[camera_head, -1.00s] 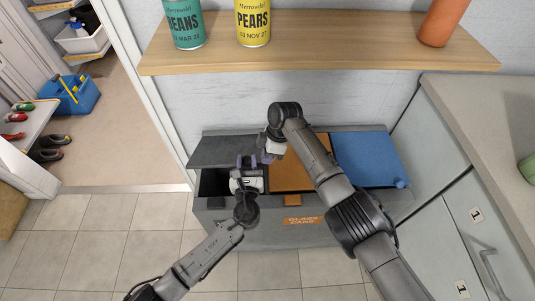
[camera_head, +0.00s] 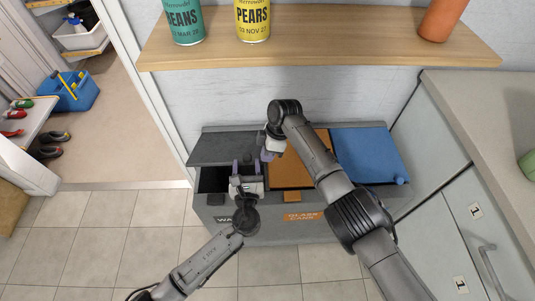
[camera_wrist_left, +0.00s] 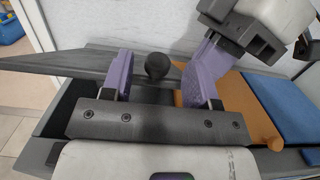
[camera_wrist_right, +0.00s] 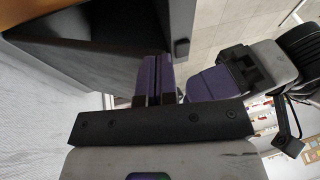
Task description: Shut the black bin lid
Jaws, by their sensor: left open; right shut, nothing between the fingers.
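The black bin lid (camera_head: 222,149) is raised at the back of the left compartment, whose dark opening (camera_head: 212,181) shows in front of it. In the left wrist view the lid (camera_wrist_left: 75,62) is tilted, and a round dark knob (camera_wrist_left: 157,66) appears between my left fingers. My left gripper (camera_head: 247,164) is open over the compartment, in front of the lid; whether it touches the lid is unclear. My right gripper (camera_head: 267,155) is shut and empty beside the lid's right side, near the orange lid. Its closed fingers (camera_wrist_right: 155,80) show in the right wrist view.
The orange lid (camera_head: 287,178) and blue lid (camera_head: 368,157) lie shut to the right. A wooden shelf (camera_head: 320,48) with cans runs above the bins. Grey cabinets (camera_head: 440,190) stand at the right. Open tiled floor (camera_head: 120,235) lies in front and left.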

